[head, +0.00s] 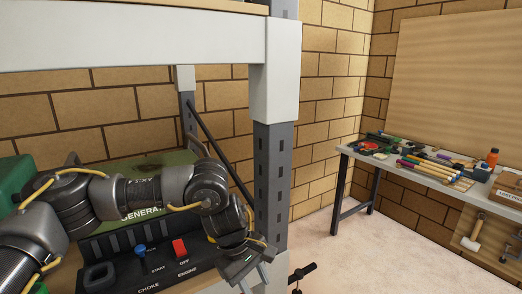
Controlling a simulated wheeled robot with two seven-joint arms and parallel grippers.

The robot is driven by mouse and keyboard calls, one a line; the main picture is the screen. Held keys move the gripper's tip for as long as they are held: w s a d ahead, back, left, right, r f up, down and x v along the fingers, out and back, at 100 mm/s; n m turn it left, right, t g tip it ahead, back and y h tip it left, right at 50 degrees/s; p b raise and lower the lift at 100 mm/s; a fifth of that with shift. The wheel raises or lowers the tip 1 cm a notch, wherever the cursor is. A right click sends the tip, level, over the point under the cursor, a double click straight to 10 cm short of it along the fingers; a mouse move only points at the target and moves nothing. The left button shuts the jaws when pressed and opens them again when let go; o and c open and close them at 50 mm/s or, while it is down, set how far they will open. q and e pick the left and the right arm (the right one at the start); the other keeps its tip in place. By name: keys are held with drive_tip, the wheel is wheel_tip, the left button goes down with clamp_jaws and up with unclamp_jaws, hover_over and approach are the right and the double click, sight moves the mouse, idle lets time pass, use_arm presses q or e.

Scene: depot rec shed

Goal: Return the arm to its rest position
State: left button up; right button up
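My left arm (140,195) reaches in from the left across the front of a green generator (165,168) on a shelf. My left gripper (256,280) is low in the picture, right of the generator's control panel and in front of the shelf post. Its two fingers point down and stand apart, with nothing seen between them; the tips are near the bottom edge. The black panel (125,272) has a blue choke lever (141,251) and a red engine switch (180,248). The gripper appears clear of both. My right gripper is not in view.
A grey metal shelf post (271,175) and light upper beam (130,42) frame the generator. The floor between is open. A small black handle-like thing (302,272) shows beside the post.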

use_arm(q)
drive_tip(key=s+d+f+n+t+h, duration=0.1)
drive_tip(key=s+d+n+t+h, duration=0.1)
drive_tip(key=s+d+n+h, duration=0.45)
drive_tip(key=s+d+n+t+h, duration=0.15)
drive_tip(key=d+n+h, duration=0.25)
drive_tip(key=d+n, duration=0.6)
drive_tip(key=a+f+n+t+y, duration=0.3)
drive_tip(key=a+f+n+y, duration=0.3)
drive_tip(key=a+n, duration=0.8)
drive_tip(key=a+f+n+t+y, duration=0.3)
drive_tip(key=a+f+n, duration=0.6)
drive_tip(key=n, duration=0.9)
drive_tip(key=s+a+f+n+g+y, duration=0.2)
drive_tip(key=s+a+f+n+g, duration=0.15)
drive_tip(key=s+a+n, duration=0.4)
drive_tip(key=s+a+f+n+g+y, duration=0.25)
drive_tip(key=s+a+f+n, duration=0.2)
drive_tip(key=s+a, duration=0.55)
wheel_tip(320, 180, down, 26)
drive_tip(key=s+d, duration=0.1)
drive_tip(key=s, duration=0.1)
drive_tip(key=s+a+f+g, duration=0.2)
drive_tip(key=s+a+f, duration=0.1)
drive_tip(key=s+f, duration=1.2)
drive_tip(key=shift+s+f+n+y, duration=0.3)
drive_tip(key=shift+s+f+n, duration=0.1)
drive_tip(key=shift+s, duration=0.35)
